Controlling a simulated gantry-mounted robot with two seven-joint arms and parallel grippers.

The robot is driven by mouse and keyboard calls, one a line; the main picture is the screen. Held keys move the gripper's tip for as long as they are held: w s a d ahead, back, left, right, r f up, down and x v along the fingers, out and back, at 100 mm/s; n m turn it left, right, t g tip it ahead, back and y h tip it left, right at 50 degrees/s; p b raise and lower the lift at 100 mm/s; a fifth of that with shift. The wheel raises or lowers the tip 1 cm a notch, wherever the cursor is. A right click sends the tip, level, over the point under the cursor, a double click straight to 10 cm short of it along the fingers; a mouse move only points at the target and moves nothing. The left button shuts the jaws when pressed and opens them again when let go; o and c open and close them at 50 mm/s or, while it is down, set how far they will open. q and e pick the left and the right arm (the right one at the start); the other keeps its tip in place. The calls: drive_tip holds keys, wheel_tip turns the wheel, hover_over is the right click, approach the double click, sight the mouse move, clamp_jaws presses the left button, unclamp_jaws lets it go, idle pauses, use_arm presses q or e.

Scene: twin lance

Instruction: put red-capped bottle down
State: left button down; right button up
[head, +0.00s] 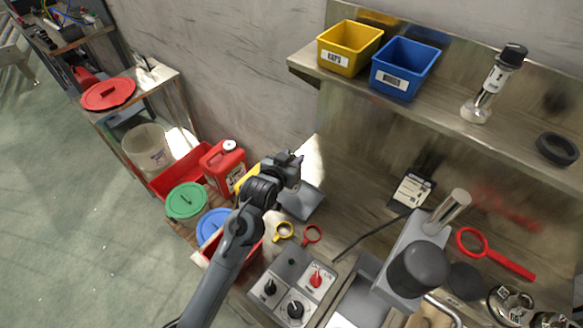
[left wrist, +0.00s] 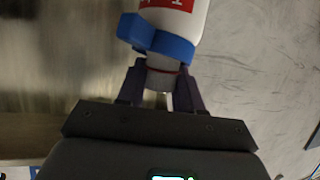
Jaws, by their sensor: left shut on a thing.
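My left gripper (head: 297,161) is over the left end of the workbench, near the wall. In the left wrist view its two dark fingers (left wrist: 162,88) are shut on the narrow end of a white bottle (left wrist: 180,18). The bottle has a red label and a blue band around it. A thin red line shows close to the fingers, but I cannot make out a cap. In the head view the gripper and arm hide the held bottle, and I cannot tell how high it is. My right gripper is in neither view.
A shelf (head: 440,105) carries a yellow bin (head: 346,57), a blue bin (head: 393,83) and a black-topped cylinder (head: 490,85). Below are a control box (head: 292,285), a dark machine head (head: 418,270) and a red-handled tool (head: 510,265). A red jerrycan (head: 222,165) stands left of the gripper.

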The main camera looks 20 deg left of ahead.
use_arm(q)
drive_tip(key=shift+f, duration=1.95)
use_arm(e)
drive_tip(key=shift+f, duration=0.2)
use_arm(q)
drive_tip(key=shift+f, duration=0.15)
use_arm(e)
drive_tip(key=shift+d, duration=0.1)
use_arm(q)
drive_tip(key=c, duration=0.7)
unclamp_jaws()
drive_tip(key=shift+c, duration=0.2)
drive_tip(key=shift+s+r, duration=0.1)
drive_tip(key=shift+r, duration=0.1)
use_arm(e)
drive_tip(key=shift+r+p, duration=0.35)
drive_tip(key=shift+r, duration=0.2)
use_arm(q)
drive_tip(key=v, duration=1.1)
drive_tip(key=shift+s+r, duration=0.2)
drive_tip(key=shift+s, duration=0.1)
